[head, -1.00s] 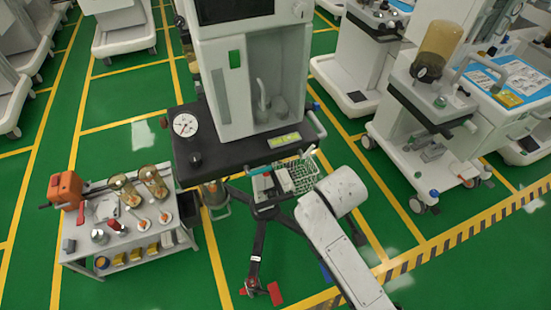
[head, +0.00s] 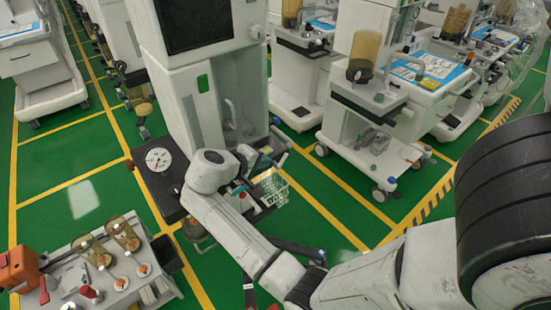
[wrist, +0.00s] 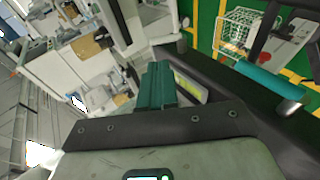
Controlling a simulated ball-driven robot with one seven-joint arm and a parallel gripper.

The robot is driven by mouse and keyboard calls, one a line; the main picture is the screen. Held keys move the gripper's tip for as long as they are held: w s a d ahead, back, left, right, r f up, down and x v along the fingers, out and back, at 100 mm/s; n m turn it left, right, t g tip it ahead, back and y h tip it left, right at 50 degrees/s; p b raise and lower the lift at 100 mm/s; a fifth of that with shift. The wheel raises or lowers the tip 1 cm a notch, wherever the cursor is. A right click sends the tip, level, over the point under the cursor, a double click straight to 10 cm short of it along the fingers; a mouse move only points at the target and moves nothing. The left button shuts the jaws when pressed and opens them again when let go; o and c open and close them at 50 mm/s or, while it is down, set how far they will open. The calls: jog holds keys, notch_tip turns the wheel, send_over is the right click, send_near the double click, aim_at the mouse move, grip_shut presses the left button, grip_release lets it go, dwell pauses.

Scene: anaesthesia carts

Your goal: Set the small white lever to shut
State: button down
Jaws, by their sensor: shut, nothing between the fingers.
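The anaesthesia cart (head: 205,90) stands ahead, with a black shelf (head: 150,185) carrying a round gauge (head: 158,160). I cannot make out the small white lever for certain in either view; my arm covers part of the shelf in the head view. My gripper (wrist: 157,70) shows in the wrist view as two teal fingers, pressed together and empty. They point toward the dark shelf edge, beside a yellow-green label (wrist: 188,86). I cannot tell whether they touch the cart.
A teal bar (wrist: 265,78) and a white wire basket (wrist: 238,28) lie right of my fingers; the basket also shows in the head view (head: 271,188). A side table (head: 110,275) with amber canisters stands at lower left. Another cart (head: 365,110) stands right, with green floor between.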

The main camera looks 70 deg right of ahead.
aim_at(283, 158)
jog(key=p+x, duration=0.1)
jog(key=x, duration=0.7)
jog(key=shift+s+d+f, duration=0.1)
jog(key=shift+d+f, duration=0.05)
jog(key=shift+d, duration=0.05)
jog(key=shift+d, duration=0.15)
